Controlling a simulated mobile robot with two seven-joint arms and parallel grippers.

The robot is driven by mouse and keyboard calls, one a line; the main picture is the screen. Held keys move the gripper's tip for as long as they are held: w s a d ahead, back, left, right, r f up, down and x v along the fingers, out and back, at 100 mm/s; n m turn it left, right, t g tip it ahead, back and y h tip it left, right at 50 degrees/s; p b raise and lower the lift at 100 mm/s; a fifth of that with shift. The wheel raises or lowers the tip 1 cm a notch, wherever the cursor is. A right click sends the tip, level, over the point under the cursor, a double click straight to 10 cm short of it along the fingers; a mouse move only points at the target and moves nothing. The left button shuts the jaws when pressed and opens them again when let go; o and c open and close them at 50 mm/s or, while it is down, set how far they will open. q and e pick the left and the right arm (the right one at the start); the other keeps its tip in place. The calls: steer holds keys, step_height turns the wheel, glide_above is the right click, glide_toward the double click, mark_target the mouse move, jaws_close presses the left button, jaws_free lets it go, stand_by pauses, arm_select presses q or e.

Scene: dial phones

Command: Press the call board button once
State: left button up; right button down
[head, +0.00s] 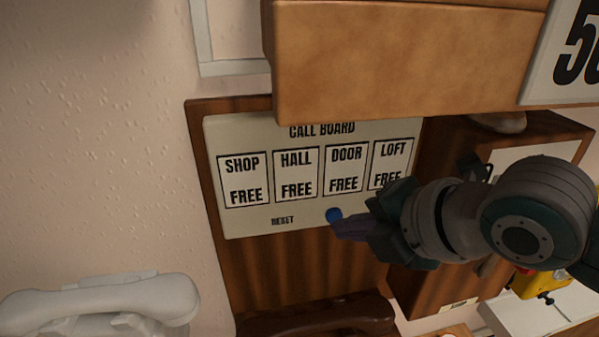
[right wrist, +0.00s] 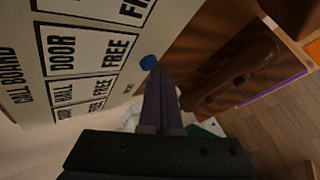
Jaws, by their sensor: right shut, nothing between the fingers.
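The call board (head: 255,222) is a cream panel on a wooden backing, with windows marked SHOP, HALL, DOOR and LOFT, each reading FREE. A round blue button (head: 333,214) sits on its lower part, to the right of the word RESET. My right gripper (head: 338,229) is shut and empty, with its fingertips right at the button's lower edge in the head view. In the right wrist view the blue button (right wrist: 148,62) shows just beyond the fingertips (right wrist: 157,75). I cannot tell whether they touch. My left gripper is not in view.
A wooden box (head: 400,60) juts out above the board and covers its top edge. A brown handset (head: 320,318) lies below the board, and a white handset (head: 100,300) is at the lower left. A brown cabinet (head: 440,160) stands to the right, behind my arm.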

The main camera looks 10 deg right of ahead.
steer(key=shift+s, duration=0.5)
steer(key=shift+s+p, duration=0.1)
steer(key=shift+p, duration=0.2)
steer(key=s+p, duration=0.3)
steer(key=s, duration=0.1)
steer(key=shift+s+d, duration=0.1)
steer(key=shift+s, duration=0.3)
